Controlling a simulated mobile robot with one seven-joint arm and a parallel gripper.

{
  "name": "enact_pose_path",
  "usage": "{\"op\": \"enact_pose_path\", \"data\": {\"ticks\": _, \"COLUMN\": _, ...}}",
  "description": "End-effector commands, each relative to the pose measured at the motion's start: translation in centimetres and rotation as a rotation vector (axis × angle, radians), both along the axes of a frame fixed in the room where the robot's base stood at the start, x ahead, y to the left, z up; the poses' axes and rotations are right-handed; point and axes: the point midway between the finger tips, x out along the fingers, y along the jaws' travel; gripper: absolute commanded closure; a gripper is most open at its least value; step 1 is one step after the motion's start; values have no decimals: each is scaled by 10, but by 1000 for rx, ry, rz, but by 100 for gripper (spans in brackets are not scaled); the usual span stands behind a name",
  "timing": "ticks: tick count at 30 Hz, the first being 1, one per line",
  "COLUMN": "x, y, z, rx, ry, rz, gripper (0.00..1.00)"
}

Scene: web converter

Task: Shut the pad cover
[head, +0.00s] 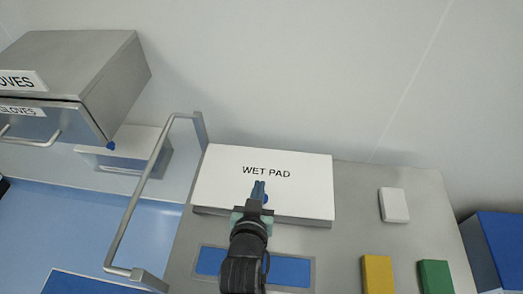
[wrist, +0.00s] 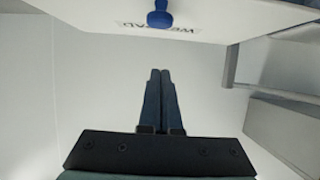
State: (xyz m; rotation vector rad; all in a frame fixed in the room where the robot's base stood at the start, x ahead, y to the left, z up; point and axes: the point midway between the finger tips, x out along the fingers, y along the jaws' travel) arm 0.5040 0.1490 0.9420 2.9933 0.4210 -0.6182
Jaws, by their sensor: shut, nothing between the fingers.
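The pad cover (head: 225,180) is a white panel with the label "WET PAD" over a grey box front. I cannot tell from the head view whether a gap is left under it. A blue knob (head: 266,198) sits near its front edge. My gripper (head: 259,184) is shut and empty, overlapping the cover beside the knob in the head view. In the wrist view the cover (wrist: 235,14) runs along the top with its label upside down. The knob (wrist: 159,18) shows there beyond my fingertips (wrist: 160,72), apart from them in the picture.
A metal rail (head: 150,190) stands left of the cover. A grey glove box (head: 75,75) is at upper left. On the grey bench (head: 345,235) are a white block (head: 393,205), a yellow block (head: 377,273) and a green block (head: 435,277). A blue bin (head: 502,245) is at right.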

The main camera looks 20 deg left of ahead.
Motion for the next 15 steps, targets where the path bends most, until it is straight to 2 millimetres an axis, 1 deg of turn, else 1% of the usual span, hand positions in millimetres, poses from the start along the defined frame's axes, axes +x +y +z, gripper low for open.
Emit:
{"op": "enact_pose_path", "data": {"ticks": 1, "x": 3, "y": 0, "z": 15, "rx": 1, "ry": -2, "rz": 0, "gripper": 100}}
{"op": "enact_pose_path", "data": {"ticks": 5, "x": 10, "y": 2, "z": 38, "rx": 1, "ry": -2, "rz": 0, "gripper": 100}}
{"op": "enact_pose_path", "data": {"ticks": 6, "x": -2, "y": -2, "z": 19, "rx": 0, "ry": 5, "rz": -1, "gripper": 100}}
{"op": "enact_pose_path", "data": {"ticks": 15, "x": -54, "y": -17, "z": 0, "rx": -1, "ry": 3, "rz": 0, "gripper": 100}}
